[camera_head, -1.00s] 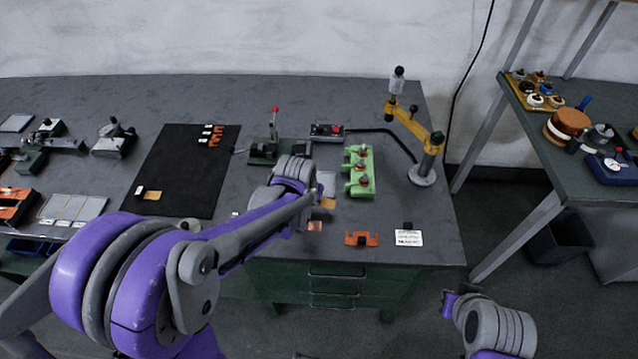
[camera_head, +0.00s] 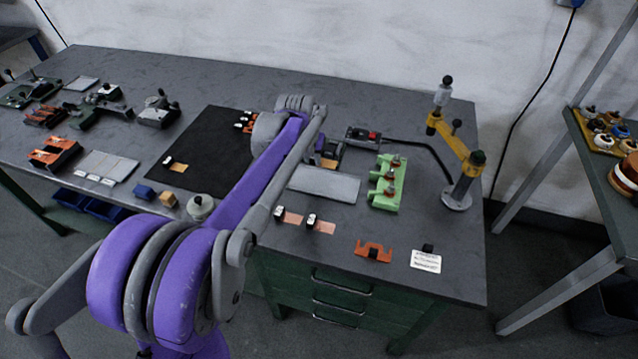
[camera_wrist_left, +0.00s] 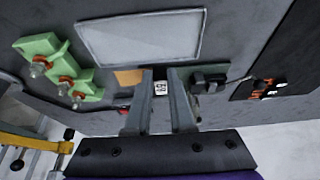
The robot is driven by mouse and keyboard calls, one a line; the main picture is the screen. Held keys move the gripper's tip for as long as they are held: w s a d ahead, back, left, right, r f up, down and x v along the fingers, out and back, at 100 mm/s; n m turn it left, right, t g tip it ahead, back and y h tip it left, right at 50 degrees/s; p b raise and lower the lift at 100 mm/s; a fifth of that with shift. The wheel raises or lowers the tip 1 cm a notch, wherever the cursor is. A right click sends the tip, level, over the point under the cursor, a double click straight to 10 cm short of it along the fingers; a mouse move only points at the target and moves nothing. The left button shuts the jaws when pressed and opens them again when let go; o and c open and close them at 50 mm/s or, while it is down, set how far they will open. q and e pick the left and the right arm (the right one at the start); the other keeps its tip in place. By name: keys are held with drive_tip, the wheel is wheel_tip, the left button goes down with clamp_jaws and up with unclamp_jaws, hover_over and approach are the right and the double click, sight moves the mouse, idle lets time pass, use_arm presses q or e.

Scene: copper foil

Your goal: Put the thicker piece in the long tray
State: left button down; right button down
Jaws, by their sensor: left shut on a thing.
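My left gripper (camera_wrist_left: 160,80) is shut on the dark, white-labelled grip of a copper piece (camera_wrist_left: 128,77). In the head view the held piece (camera_head: 328,163) shows beside my arm, just behind the long grey tray (camera_head: 325,184). The tray (camera_wrist_left: 140,38) also shows in the wrist view, and its visible floor is bare. The held piece appears off to one side of it. Two other copper pieces, one on the left (camera_head: 293,217) and one on the right (camera_head: 325,228), lie in front of the tray with labelled grips. I cannot compare thicknesses. My right gripper is out of view.
A green fixture (camera_head: 388,182) and a yellow-armed stand (camera_head: 458,165) stand right of the tray. An orange holder (camera_head: 373,251) and a white card (camera_head: 426,261) lie near the front edge. A black mat (camera_head: 205,150) with another copper piece (camera_head: 178,166) is left.

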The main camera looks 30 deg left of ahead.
sight(315, 183)
use_arm(q)
wheel_tip(315, 183, down, 8)
drive_tip(key=shift+d, duration=0.1)
drive_tip(key=shift+f, duration=0.1)
idle(0.3)
drive_tip(key=c, duration=0.8)
unclamp_jaws()
drive_tip(key=shift+b, duration=0.3)
drive_tip(key=shift+r, duration=0.25)
drive_tip(key=p+v, duration=0.1)
drive_tip(key=v, duration=1.1)
drive_tip(key=s+d+f+m, duration=0.1)
drive_tip(key=s+d+f, duration=0.2)
drive_tip(key=s+d, duration=0.2)
drive_tip(key=s+d+f+m, duration=0.1)
drive_tip(key=s+d+f, duration=0.2)
drive_tip(key=s, duration=0.7)
drive_tip(key=s+d+f+t+h, duration=0.1)
drive_tip(key=s+d+f, duration=0.2)
drive_tip(key=s+d, duration=0.4)
drive_tip(key=shift+s+d+m, duration=0.15)
drive_tip(key=shift+d+m, duration=0.25)
